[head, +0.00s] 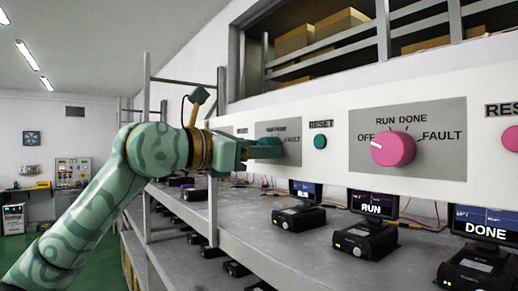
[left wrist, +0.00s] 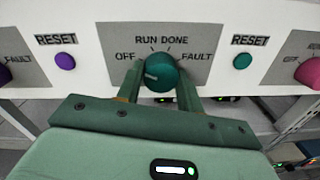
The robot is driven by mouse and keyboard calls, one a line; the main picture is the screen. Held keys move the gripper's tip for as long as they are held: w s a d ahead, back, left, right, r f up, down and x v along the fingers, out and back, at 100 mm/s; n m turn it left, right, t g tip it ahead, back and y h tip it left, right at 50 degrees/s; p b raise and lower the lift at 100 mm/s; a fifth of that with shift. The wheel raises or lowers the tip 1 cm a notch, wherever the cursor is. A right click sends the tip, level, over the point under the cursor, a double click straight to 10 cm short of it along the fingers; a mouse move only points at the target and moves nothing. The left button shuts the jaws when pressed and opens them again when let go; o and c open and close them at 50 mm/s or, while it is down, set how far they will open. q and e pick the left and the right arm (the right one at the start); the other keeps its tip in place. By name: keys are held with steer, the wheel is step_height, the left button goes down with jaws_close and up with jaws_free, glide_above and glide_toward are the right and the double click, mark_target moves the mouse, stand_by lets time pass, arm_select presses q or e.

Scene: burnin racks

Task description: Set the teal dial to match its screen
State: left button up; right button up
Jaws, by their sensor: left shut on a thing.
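The teal dial (left wrist: 160,73) sits on a grey plate (left wrist: 113,69) marked OFF, RUN, DONE and FAULT. Its pale pointer mark lies on the left side, roughly toward OFF. My left gripper (left wrist: 160,82) has a finger on each side of the dial and is shut on it. In the head view the gripper (head: 262,150) reaches the teal dial (head: 271,143) from the left and partly covers it. Small screens stand on the shelf below: one (head: 305,190) has no word I can read, one (head: 371,206) reads RUN, one (head: 484,224) reads DONE. I cannot tell which belongs to the teal dial.
A pink dial (head: 393,149) is on the panel to the right. A teal button (head: 320,141) under RESET lies between them. A purple button (left wrist: 65,61) is left of the dial. Metal rack posts (head: 214,200) stand close to my left arm.

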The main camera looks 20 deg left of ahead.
arm_select(q)
steer(key=shift+r, duration=0.1)
steer(key=shift+r+m, duration=0.1)
steer(key=shift+m, duration=4.1)
steer(key=o, duration=1)
steer(key=shift+s, duration=0.1)
steer(key=b+v, duration=0.5)
steer(key=v, duration=1.1)
steer(key=shift+r, duration=0.15)
